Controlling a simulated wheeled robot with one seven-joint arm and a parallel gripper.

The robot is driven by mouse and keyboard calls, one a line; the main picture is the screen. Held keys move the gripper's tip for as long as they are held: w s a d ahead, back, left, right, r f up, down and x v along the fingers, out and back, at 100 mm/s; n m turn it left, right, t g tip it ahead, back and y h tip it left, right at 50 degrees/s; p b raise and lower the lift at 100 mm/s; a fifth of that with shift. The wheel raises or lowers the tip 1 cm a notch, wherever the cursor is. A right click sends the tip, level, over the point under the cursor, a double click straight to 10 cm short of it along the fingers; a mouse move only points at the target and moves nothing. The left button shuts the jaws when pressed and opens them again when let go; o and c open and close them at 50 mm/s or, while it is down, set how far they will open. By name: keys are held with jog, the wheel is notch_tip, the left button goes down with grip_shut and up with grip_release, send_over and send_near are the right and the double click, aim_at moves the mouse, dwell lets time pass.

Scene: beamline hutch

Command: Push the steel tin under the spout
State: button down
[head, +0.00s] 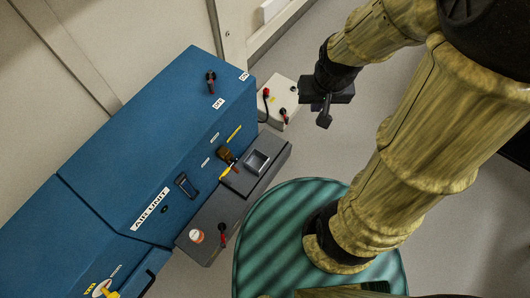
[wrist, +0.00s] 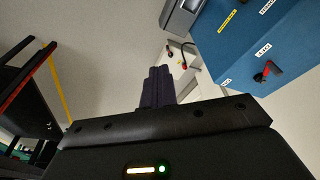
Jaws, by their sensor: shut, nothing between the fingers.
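My gripper (head: 324,112) is shut and empty. It hangs in the air to the right of the blue unit, apart from everything on it. Its closed fingers also show in the wrist view (wrist: 157,86). A brass-brown fitting (head: 226,154), which looks like the spout, sticks out of the blue unit's front above the dark grey ledge (head: 214,215). A small pale round container with an orange label (head: 196,237) stands at the ledge's near left end, apart from the fitting. I cannot tell whether it is the steel tin. A grey square piece (head: 257,161) sits at the ledge's right part.
The blue air unit (head: 110,190) stands along the left. Red-handled valves are on its top (head: 211,80) and by the ledge (head: 223,232). A white box with a red knob (head: 278,102) stands beyond the ledge. Floor is open right of the white box.

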jog(key=w+a+f+m+g+b, duration=0.1)
jog(key=w+a+f+m+b, duration=0.15)
jog(key=w+f, duration=0.65)
jog(key=m+g+b, duration=0.2)
jog(key=m+b, duration=0.3)
jog(key=b, duration=0.3)
send_over(270, 150)
notch_tip(270, 150, down, 33)
jog(key=shift+r, duration=0.15)
notch_tip(270, 150, down, 10)
jog(key=b, duration=0.6)
jog(key=shift+f, duration=0.25)
jog(key=s+a+b, duration=0.1)
jog(key=s+a, duration=0.1)
jog(key=shift+s+a+r+b, duration=0.1)
jog(key=shift+s+b, duration=0.2)
jog(key=shift+b, duration=0.05)
jog(key=shift+s+a+r, duration=0.2)
jog(key=shift+s, duration=0.1)
